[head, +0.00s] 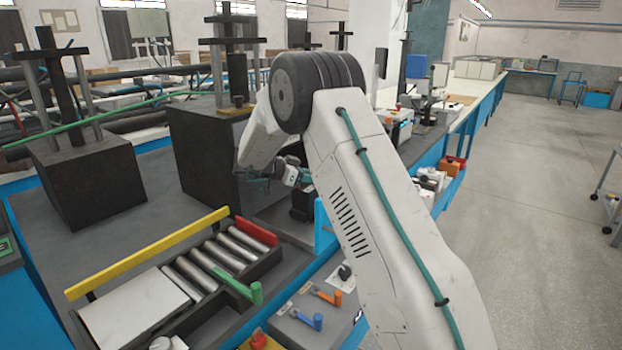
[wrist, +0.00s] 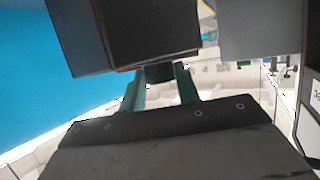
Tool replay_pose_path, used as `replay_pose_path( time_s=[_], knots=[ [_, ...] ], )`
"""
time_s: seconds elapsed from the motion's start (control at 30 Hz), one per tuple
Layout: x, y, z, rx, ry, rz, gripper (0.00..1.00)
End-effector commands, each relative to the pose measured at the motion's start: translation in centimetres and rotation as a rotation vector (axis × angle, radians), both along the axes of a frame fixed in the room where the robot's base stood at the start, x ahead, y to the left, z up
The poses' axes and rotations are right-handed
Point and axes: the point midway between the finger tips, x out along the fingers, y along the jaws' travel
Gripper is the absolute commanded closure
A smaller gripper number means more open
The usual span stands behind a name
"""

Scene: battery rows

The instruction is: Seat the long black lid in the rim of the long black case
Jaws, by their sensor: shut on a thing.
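In the wrist view my gripper (wrist: 160,76) has its two teal fingers closed on a small black piece. A large dark box-like body (wrist: 125,35) rises just beyond it; I take it for the long black lid, but cannot tell for certain that it is joined to the held piece. In the head view my arm hides most of the gripper, with a dark shape below the wrist. A long dark tray (head: 268,264) with silver cylinders (head: 215,258) in it lies at the lower left, apart from the gripper; it looks like the long black case.
A yellow bar (head: 150,254) runs along the tray's far side, with a red block (head: 256,231) at its end. A green handle (head: 256,293) stands at the near side. Blue (head: 316,321) and orange (head: 331,297) handles lie nearby. Large black blocks (head: 88,182) stand behind.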

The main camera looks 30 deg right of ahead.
Motion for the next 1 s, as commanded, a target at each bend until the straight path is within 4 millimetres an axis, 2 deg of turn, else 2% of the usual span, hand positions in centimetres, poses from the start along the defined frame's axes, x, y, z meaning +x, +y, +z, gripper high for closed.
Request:
replay_pose_path(
  time_s=[0.1,0.13,0.2,0.43,0.57,1.0],
  knots=[
    [-0.1,0.0,-0.6,0.008,0.009,0.001,0.99],
    [-0.1,0.1,-0.6,0.008,0.010,0.000,0.60],
    [-0.1,0.1,-0.6,0.009,0.010,0.001,0.47],
    [-0.2,0.0,-0.7,0.010,0.012,0.000,0.47],
    [-0.1,0.8,-0.5,0.010,0.012,0.000,0.47],
    [1.5,8.7,3.2,0.007,0.007,0.004,0.47]
  ],
)
